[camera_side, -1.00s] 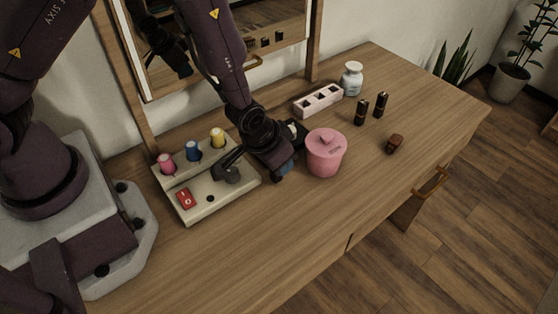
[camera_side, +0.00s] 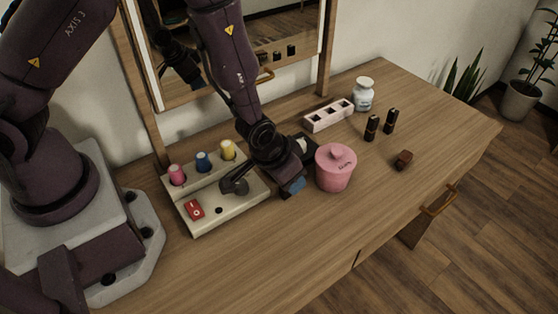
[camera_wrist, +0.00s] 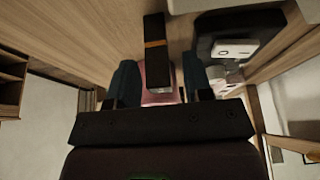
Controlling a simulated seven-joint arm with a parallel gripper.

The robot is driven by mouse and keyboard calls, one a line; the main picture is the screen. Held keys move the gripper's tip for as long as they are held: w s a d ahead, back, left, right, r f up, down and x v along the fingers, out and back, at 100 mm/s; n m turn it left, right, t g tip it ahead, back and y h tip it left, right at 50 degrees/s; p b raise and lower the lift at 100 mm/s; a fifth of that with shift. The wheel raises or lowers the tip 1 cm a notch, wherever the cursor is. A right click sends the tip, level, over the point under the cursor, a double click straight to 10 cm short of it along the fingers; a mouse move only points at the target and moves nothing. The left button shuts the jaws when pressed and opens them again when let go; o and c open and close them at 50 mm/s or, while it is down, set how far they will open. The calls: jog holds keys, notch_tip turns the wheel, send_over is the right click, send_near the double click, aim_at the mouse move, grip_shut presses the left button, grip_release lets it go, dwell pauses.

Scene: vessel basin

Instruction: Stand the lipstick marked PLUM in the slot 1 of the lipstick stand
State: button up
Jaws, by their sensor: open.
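The pale pink lipstick stand (camera_side: 314,127) lies near the wall in the side view, with dark square slots on top; slot numbers are not legible. Two black lipsticks (camera_side: 372,128) (camera_side: 390,121) stand upright to its right. My gripper (camera_side: 293,187) is low over the table, left of the pink pot. In the wrist view its blue fingers (camera_wrist: 158,82) are open, one each side of a black lipstick-like piece with a gold band (camera_wrist: 155,52). The side view hides that piece behind the gripper. No PLUM mark is readable.
The pink lidded pot (camera_side: 335,172) stands close to my gripper's right. The front table is clear.

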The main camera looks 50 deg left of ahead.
jog(key=s+a+r+h, duration=0.1)
jog(key=s+r, duration=0.3)
jog(key=r, duration=0.8)
jog(key=s+a+r+h, duration=0.1)
jog(key=s+a+r, duration=0.2)
jog(key=r, duration=0.9)
jog(key=shift+s+a+r, duration=0.15)
jog(key=shift+s+r, duration=0.1)
jog(key=shift+s, duration=0.7)
jog(key=shift+o, duration=0.5)
jog(key=s+a+r+t+y, duration=0.1)
jog(key=s+a+r+y, duration=0.1)
jog(key=s+a+r, duration=0.3)
jog(key=s+r, duration=0.2)
jog(key=s, duration=0.1)
jog(key=shift+a, duration=0.35)
jog(key=shift+f, duration=0.1)
